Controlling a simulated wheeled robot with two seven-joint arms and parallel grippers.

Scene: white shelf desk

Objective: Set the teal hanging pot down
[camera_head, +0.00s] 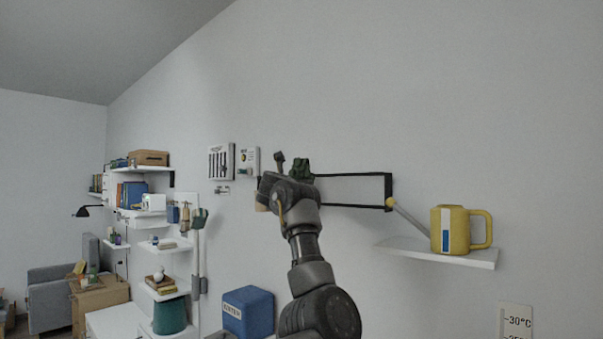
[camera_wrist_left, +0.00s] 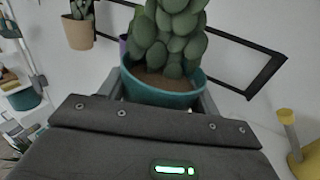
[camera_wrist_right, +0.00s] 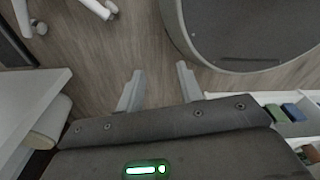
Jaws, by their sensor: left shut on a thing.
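The teal hanging pot (camera_wrist_left: 165,96) holds a plump green succulent (camera_wrist_left: 168,38) and sits between the fingers of my left gripper (camera_wrist_left: 160,103). The pot is upright or nearly so in the left wrist view. In the head view my left gripper (camera_head: 285,188) is in front of the black wall rail frame (camera_head: 389,190); the succulent's top shows, and the pot is hidden. I cannot tell whether the pot touches the rail. My right gripper (camera_wrist_right: 158,88) is open and empty above the wooden floor.
A tan pot (camera_wrist_left: 79,33) with a plant and part of a purple pot (camera_wrist_left: 123,45) are beside the teal pot. A yellow mug (camera_head: 455,230) stands on a white wall shelf (camera_head: 470,258) at right. A blue box (camera_head: 248,312) is below left; shelves stand farther left.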

